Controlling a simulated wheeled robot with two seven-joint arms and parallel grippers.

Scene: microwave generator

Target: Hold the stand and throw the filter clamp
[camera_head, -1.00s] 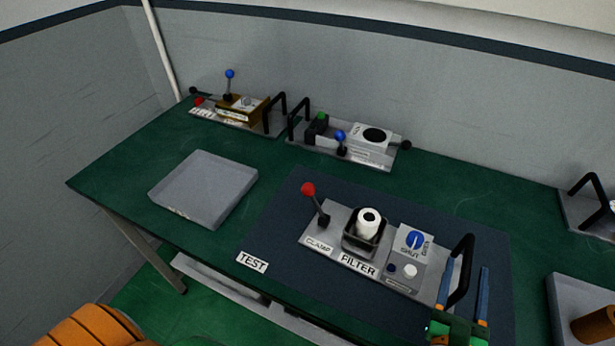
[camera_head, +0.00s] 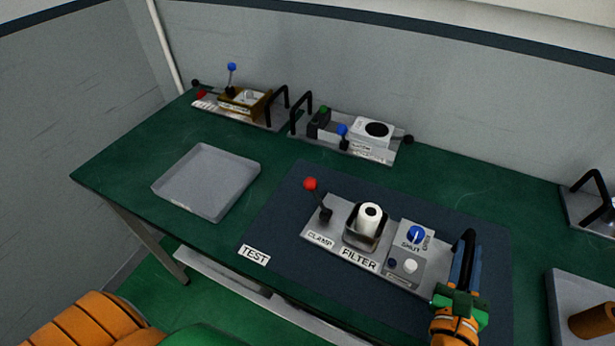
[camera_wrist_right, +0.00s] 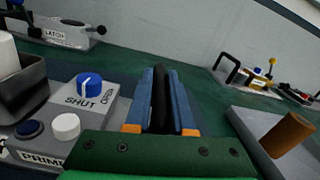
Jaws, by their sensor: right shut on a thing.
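The filter stand (camera_head: 322,238) is a grey plate on the dark blue mat. At its left end a red-knobbed clamp lever (camera_head: 311,184) stands up, tilted left, behind the CLAMP label. A white filter cylinder (camera_head: 369,219) sits in a dark square cup. A blue knob (camera_head: 416,233) marked SHUT and OPEN is to its right. My right gripper (camera_head: 466,262) is shut on the black handle (camera_head: 470,240) at the stand's right end. The right wrist view shows the handle (camera_wrist_right: 161,98) between the blue fingers. My left gripper is not in view; only an orange arm part shows at lower left.
An empty grey tray (camera_head: 207,181) lies at the left of the green table. Two more stands with handles, one with a blue-knobbed lever (camera_head: 231,68), are at the back. A grey tray (camera_head: 566,300) with a brown cylinder (camera_head: 594,322) is at the right.

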